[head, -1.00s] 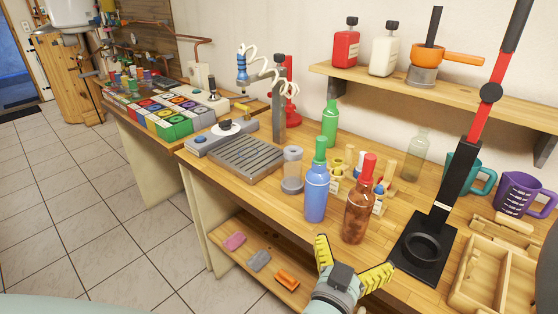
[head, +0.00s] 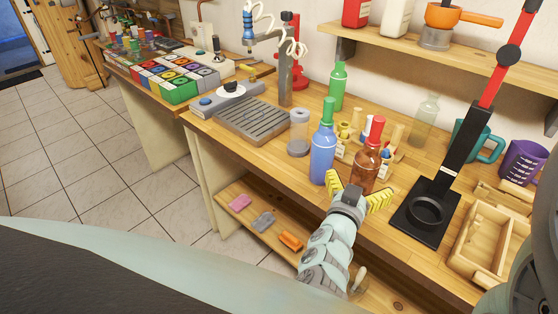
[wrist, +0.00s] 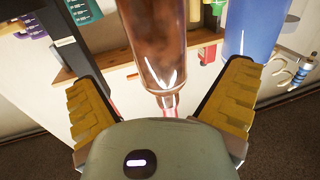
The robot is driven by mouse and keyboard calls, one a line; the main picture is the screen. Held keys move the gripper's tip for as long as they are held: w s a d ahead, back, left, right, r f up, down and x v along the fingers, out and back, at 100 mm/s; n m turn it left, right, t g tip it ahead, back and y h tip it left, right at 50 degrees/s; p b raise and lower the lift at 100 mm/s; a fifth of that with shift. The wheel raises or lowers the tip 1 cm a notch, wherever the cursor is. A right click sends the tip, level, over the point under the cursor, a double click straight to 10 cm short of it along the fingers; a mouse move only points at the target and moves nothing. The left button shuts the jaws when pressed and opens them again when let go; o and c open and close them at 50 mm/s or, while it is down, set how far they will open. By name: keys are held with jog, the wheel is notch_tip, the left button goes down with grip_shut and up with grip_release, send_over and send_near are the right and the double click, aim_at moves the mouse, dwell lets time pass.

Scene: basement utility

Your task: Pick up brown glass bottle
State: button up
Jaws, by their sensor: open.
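The brown glass bottle (head: 366,168) with a red top stands upright on the workbench (head: 272,147), right of a blue bottle (head: 322,155) with a green top. My gripper (head: 360,190) is open at the bench's front edge, just in front of the brown bottle, and hides its lower part in the head view. In the wrist view the brown bottle (wrist: 158,40) lies between the spread yellow fingers (wrist: 160,103), apart from both. The blue bottle (wrist: 253,28) shows beyond the right finger there.
A black press stand (head: 426,205) with a tall lever stands close on the right, beside a wooden tray (head: 474,245). A shelf (head: 440,58) hangs above.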

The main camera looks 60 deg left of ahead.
aim_at(362, 177)
jog(key=p+x, duration=0.1)
jog(key=x, duration=0.3)
jog(key=shift+a+p, duration=0.1)
jog(key=shift+p, duration=0.2)
jog(key=shift+w+a+f, duration=0.1)
jog(key=shift+w, duration=0.35)
jog(key=c, duration=1.4)
jog(key=shift+s, duration=0.1)
